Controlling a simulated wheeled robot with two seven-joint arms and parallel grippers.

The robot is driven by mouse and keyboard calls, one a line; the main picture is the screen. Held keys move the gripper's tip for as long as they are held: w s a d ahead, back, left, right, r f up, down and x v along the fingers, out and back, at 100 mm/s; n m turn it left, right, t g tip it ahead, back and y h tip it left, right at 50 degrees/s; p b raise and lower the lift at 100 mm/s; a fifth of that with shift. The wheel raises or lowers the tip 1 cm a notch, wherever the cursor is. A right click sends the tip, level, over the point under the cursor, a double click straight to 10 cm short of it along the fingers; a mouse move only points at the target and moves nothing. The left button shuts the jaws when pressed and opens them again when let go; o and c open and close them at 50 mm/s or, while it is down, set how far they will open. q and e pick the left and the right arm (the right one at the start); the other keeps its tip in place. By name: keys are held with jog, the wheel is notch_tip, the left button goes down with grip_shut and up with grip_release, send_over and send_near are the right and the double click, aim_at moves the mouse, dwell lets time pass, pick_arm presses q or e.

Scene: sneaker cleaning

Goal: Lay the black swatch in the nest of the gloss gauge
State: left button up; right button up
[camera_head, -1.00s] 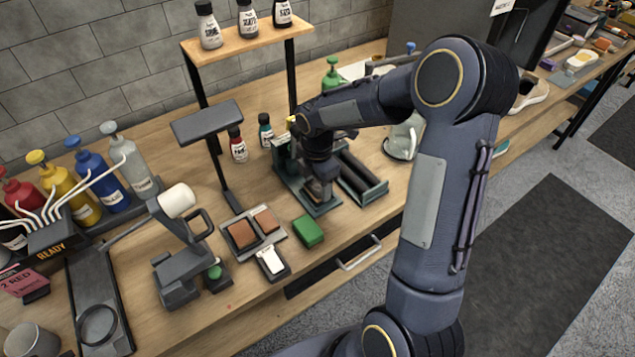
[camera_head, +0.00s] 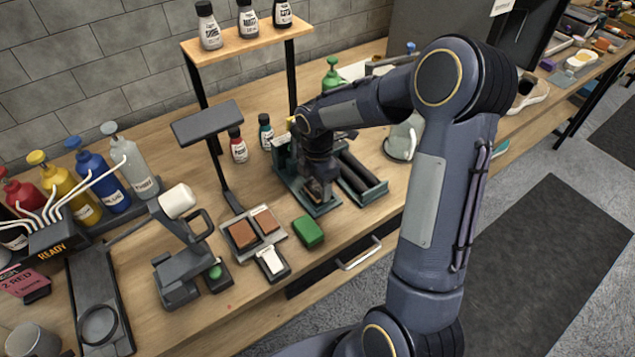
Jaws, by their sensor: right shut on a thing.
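My right gripper (camera_head: 320,186) is low over a green-based fixture (camera_head: 322,209) in the middle of the bench. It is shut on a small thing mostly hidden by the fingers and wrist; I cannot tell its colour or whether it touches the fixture. I cannot clearly make out a black swatch or tell for sure which device is the gloss gauge. Two brown pieces (camera_head: 242,235) lie in a grey tray under a lamp-like stand (camera_head: 207,122). My left gripper is out of view.
A green block (camera_head: 309,232) and a white piece in a dark holder (camera_head: 270,261) sit near the front edge. A roller tray (camera_head: 361,178) stands right of the fixture. A grey device with a white cylinder (camera_head: 177,201) and pump bottles (camera_head: 131,160) are at the left.

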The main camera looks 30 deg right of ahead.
aim_at(317, 187)
jog(key=shift+f+b, duration=0.35)
jog(key=shift+f, duration=0.15)
jog(key=shift+r, duration=0.1)
jog(key=shift+r+p, duration=0.45)
jog(key=shift+p, duration=0.05)
jog(key=o, duration=1)
jog(key=shift+o, duration=0.2)
notch_tip(317, 187, up, 8)
jog(key=shift+f, duration=0.1)
